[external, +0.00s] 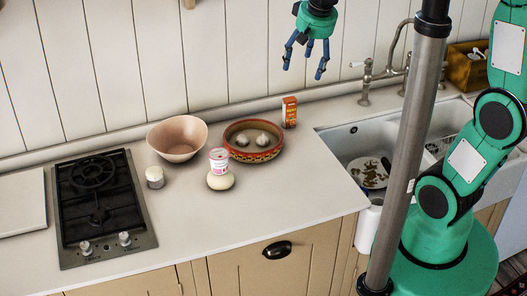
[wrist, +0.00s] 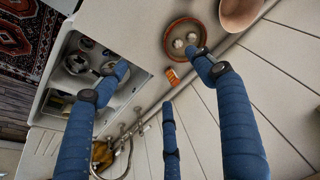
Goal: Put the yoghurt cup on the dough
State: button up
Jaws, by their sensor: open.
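The yoghurt cup (external: 219,160), white and pink, stands upright on top of the dough (external: 221,181), a pale round lump on the counter, in the external view. The cup appears to rest on the dough with nothing holding it. My gripper (external: 309,68) is high above the counter, up and to the right of the cup, well apart from it. Its blue fingers are open and empty. In the wrist view my gripper's fingers (wrist: 165,95) are spread, with nothing between them. The cup and dough do not show in the wrist view.
A patterned bowl (external: 230,144) with round pale items stands right behind the dough; it also shows in the wrist view (wrist: 167,50). A pinkish bowl (external: 178,139), a small white container (external: 155,178) and a hob (external: 101,214) are left. An orange carton (external: 289,112) stands near the sink (external: 345,137). The front counter is clear.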

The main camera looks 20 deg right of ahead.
jog(key=s+d+r+t, duration=0.1)
jog(key=s+d+r, duration=0.1)
jog(key=s+d, duration=0.5)
jog(key=s+d+r+n+t, duration=0.1)
jog(key=s+d+r, duration=0.1)
jog(key=s+d, duration=0.5)
jog(key=s, duration=0.6)
jog(key=shift+s+r, duration=0.15)
jog(key=shift+r, duration=0.05)
jog(key=shift+d+f, duration=0.1)
notch_tip(320, 180, down, 10)
jog(key=b, duration=1)
jog(key=shift+f+b, duration=0.2)
jog(key=shift+b, duration=0.1)
